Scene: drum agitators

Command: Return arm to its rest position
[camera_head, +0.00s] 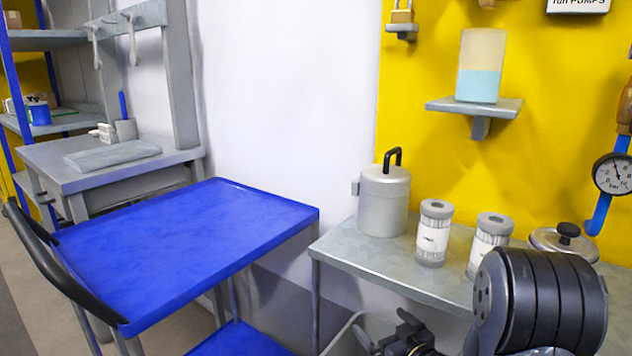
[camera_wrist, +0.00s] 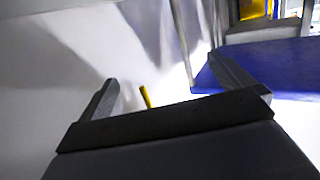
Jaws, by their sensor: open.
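My gripper (camera_wrist: 163,67) is open in the wrist view, its two dark fingers spread apart with nothing held between them. A pale wall lies behind the fingers, with a small yellow strip showing between them. In the head view my gripper (camera_head: 388,332) is low at the bottom edge, in front of the grey bench, partly cut off by the frame. My dark, ribbed arm link covers the lower right of that view.
A blue cart (camera_head: 190,250) with an empty top stands left of centre; it also shows in the wrist view (camera_wrist: 265,75). The grey bench (camera_head: 390,265) bears a metal canister (camera_head: 383,205), two filter cartridges (camera_head: 434,233) and a lid (camera_head: 560,240). A wall shelf (camera_head: 478,106) holds a beaker (camera_head: 481,65).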

